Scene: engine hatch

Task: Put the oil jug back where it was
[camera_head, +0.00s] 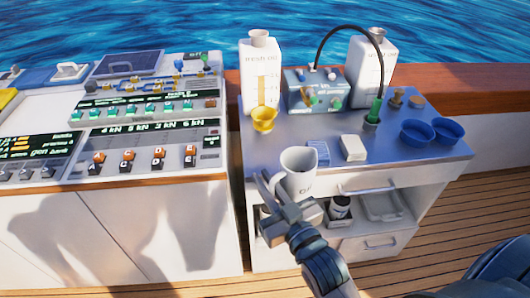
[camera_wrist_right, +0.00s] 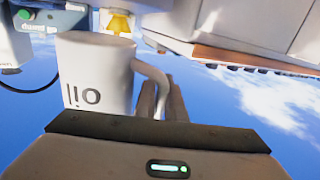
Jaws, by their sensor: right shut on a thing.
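The oil jug (camera_head: 298,170) is a white mug-like jug with dark lettering, at the front left edge of the blue-grey cart top (camera_head: 408,152). It looks upright. My right gripper (camera_head: 274,194) comes from below and is shut on the jug's handle side. In the right wrist view the jug (camera_wrist_right: 95,75) appears upside down with "Oil" on it. Its handle (camera_wrist_right: 153,78) runs to the fingers (camera_wrist_right: 162,100). I cannot tell whether the jug's base touches the cart top or hangs just in front of its edge. My left gripper is not in view.
A yellow funnel-like cup (camera_head: 264,118), a white block (camera_head: 353,148) and blue bowls (camera_head: 418,132) stand on the cart. Two white bottles (camera_head: 260,75) and a grey box (camera_head: 314,92) line the back. A control console (camera_head: 150,150) is at left. Bare top lies right of the block.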

